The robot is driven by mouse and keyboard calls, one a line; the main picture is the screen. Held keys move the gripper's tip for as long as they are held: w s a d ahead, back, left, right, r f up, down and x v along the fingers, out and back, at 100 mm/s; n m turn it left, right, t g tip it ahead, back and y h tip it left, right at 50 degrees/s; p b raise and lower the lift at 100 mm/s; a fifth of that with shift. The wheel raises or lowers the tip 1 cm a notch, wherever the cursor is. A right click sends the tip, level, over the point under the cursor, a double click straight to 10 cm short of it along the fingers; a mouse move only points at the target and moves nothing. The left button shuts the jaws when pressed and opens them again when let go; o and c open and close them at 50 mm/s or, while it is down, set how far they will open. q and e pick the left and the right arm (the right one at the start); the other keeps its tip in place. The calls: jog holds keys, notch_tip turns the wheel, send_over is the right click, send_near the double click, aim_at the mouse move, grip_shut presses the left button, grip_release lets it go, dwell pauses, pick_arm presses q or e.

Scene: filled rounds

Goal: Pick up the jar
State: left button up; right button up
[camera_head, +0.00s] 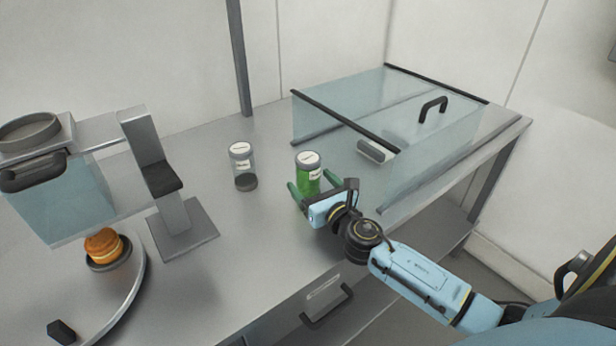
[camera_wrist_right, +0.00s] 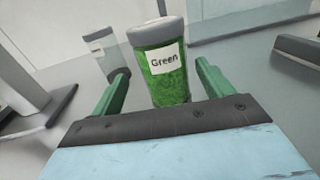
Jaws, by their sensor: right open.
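A jar with green contents (camera_head: 308,178) and a grey lid stands upright on the metal table. In the right wrist view the green jar (camera_wrist_right: 160,70) bears a white label reading "Green". My right gripper (camera_head: 312,190) is open, with its two green fingers (camera_wrist_right: 158,85) on either side of the green jar and gaps visible at both sides. A second jar (camera_head: 243,167), clear with dark contents low inside, stands to the left; it also shows in the right wrist view (camera_wrist_right: 108,55). My left gripper is not in view.
A metal stand (camera_head: 172,205) and an orange-brown bun-like item (camera_head: 103,243) on a dark dish are at the left.

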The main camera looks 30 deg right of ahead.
jog(key=w, duration=0.4)
jog(key=shift+w+d+f, duration=0.1)
jog(key=shift+d+f, duration=0.1)
jog(key=shift+d, duration=0.2)
jog(key=shift+w+b, duration=0.3)
jog(key=shift+w, duration=0.25)
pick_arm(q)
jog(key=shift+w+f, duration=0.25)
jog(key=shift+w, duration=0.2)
pick_arm(e)
jog(key=shift+c, duration=0.5)
jog(key=shift+r, duration=0.1)
jog(key=c, duration=1.1)
